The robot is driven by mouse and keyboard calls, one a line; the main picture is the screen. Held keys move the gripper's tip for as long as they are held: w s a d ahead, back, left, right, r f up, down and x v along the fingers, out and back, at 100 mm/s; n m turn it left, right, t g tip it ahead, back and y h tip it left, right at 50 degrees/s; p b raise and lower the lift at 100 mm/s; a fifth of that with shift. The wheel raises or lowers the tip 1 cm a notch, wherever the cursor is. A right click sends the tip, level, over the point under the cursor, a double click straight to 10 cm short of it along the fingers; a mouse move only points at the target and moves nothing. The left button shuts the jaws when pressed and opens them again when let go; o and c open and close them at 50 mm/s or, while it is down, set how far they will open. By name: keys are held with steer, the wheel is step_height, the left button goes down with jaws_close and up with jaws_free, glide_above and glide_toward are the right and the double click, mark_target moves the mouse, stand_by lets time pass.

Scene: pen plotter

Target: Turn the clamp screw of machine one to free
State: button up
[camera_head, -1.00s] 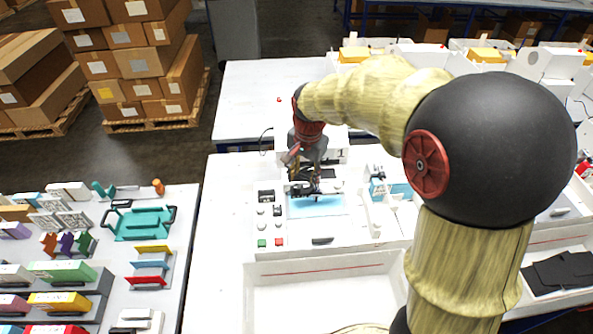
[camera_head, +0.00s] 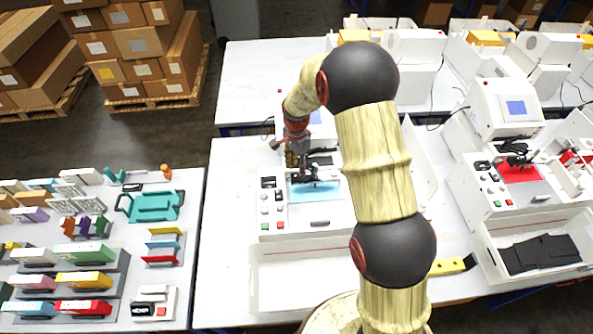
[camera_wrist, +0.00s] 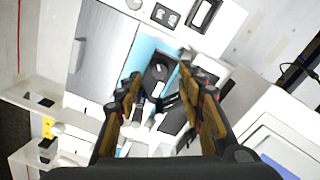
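Machine one, a white pen plotter (camera_head: 270,225), stands on the white table in the middle of the head view. Its blue bed (camera_head: 318,193) shows beneath a black pen carriage (camera_head: 322,183). My gripper (camera_head: 303,170) is low over the plotter's back part, beside the carriage. In the wrist view, my gripper's two fingers (camera_wrist: 160,88) are spread apart. The black carriage (camera_wrist: 160,72), with a round dark part on it, shows between and beyond them. I cannot tell which part is the clamp screw or whether a finger touches it.
A similar plotter with a red bed (camera_head: 519,172) stands to the right. A white tray (camera_head: 262,268) is in front of machine one. A side table at left holds a teal tray (camera_head: 150,206) and several coloured parts. The table left of machine one is clear.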

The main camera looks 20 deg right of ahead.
mark_target(296, 174)
steer(key=shift+f, duration=1.7)
steer(key=shift+c, duration=0.5)
jaws_close()
